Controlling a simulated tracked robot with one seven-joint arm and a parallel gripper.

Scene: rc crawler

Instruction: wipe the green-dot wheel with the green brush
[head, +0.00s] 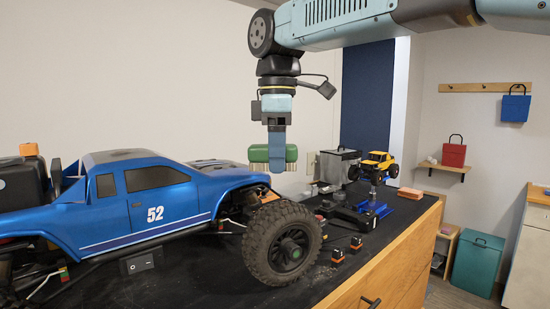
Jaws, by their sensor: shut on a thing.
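The green brush (259,153) is in my gripper (277,160), with its green body showing on both sides of the fingers and pale bristles on its edges. My gripper points down and is shut on it. It hangs above the front of the blue truck (155,205), which is marked 52. The large black front wheel (268,245) of the truck is below the brush, clearly apart from it. A small green spot seems to show at its hub, but is too small to be sure. The truck's other wheels are hidden or not clearly visible.
A small yellow truck (377,160) is on a stand at the right of the black bench top. A grey box (338,166) is behind. Several small orange-and-black blocks (338,256) lie right of the wheel. The bench's wooden edge (395,255) runs along the right.

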